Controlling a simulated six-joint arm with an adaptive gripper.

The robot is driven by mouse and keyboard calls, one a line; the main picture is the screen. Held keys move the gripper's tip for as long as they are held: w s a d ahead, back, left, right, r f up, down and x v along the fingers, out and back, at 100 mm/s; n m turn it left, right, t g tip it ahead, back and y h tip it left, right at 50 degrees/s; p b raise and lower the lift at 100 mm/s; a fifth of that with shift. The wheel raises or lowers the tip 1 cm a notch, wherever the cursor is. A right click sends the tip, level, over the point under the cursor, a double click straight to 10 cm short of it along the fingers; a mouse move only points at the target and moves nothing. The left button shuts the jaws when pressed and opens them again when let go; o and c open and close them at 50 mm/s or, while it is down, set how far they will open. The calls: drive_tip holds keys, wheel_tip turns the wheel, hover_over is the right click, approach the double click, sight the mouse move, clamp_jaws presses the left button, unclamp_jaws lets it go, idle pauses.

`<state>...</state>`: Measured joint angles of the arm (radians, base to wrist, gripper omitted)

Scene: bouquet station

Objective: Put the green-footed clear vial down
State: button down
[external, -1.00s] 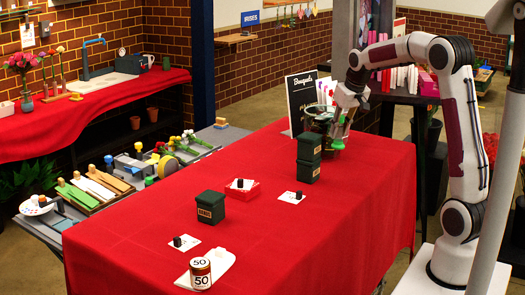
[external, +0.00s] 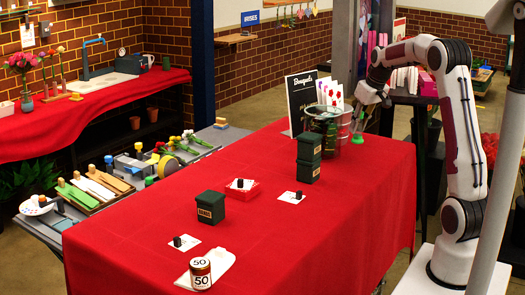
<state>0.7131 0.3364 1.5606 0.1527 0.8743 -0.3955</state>
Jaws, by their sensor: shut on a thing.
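The clear vial (external: 361,119) with its green foot (external: 358,139) hangs upright or nearly so from my gripper (external: 366,104) near the far right of the red-covered table (external: 270,240). My gripper is shut on the vial's upper part, and its fingers are small in this view. The green foot is low, beside the right side of a clear glass container (external: 340,144). I cannot tell whether the foot touches the table or the glass.
Stacked dark green boxes (external: 309,170) stand in front of the glass container. A "Bouquets" sign (external: 301,95) is behind it. Red cloth is clear at right.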

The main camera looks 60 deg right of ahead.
sight(360, 135)
drive_tip(key=shift+f, duration=0.1)
drive_tip(key=shift+f, duration=3)
drive_tip(key=shift+f, duration=1.85)
drive_tip(key=shift+f, duration=0.15)
drive_tip(key=c, duration=1.8)
unclamp_jaws()
